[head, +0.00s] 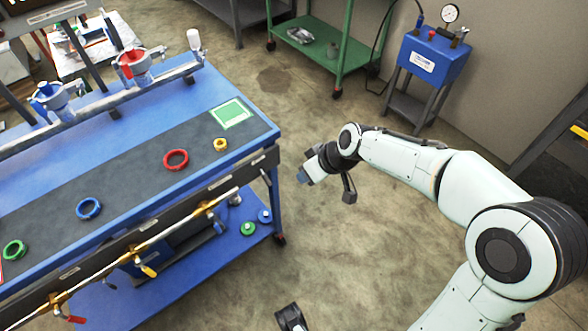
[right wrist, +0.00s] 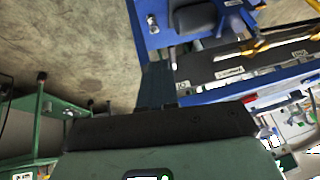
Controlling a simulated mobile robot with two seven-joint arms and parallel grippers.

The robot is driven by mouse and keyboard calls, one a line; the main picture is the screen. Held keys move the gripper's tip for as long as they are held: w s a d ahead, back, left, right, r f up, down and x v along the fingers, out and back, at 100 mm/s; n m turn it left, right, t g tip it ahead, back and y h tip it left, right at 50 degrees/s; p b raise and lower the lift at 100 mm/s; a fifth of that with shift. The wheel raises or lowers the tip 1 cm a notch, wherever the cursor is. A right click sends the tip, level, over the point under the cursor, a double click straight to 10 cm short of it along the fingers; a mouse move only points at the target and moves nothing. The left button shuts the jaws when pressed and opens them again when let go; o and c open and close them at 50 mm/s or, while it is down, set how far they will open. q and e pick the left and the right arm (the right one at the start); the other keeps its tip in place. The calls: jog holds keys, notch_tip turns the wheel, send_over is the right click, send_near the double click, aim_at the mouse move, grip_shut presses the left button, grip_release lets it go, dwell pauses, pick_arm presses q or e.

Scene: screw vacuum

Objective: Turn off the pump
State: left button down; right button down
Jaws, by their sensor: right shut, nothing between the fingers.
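A blue boxy unit (head: 433,57) with a round gauge (head: 450,13) and a small red knob (head: 432,34) stands on a dark stand at the upper right. Dark blue machinery (head: 172,250) sits on the lower shelf of the blue workbench; I cannot tell which of these is the pump. My right gripper (head: 304,175) is shut and empty. It hangs over open floor, right of the bench and apart from both. A dark part (head: 290,318) at the bottom edge may be my left gripper; its fingers cannot be made out.
The blue workbench (head: 268,138) fills the left, with coloured rings on its dark mat. Its lower shelf also shows in the right wrist view (right wrist: 150,30). A green cart (head: 338,68) stands at the back. The middle floor is clear.

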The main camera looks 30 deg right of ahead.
pick_arm(q)
jog(key=shift+s+d+r, duration=0.15)
jog(key=shift+s+r, duration=0.1)
jog(key=shift+s, duration=0.1)
pick_arm(e)
jog(key=shift+s+d+r, duration=0.3)
jog(key=shift+s+r, duration=0.1)
jog(key=shift+s, duration=0.4)
jog(key=shift+s+d+r, duration=0.25)
jog(key=shift+s+r, duration=0.15)
jog(key=shift+s, duration=0.35)
jog(key=shift+f, duration=0.1)
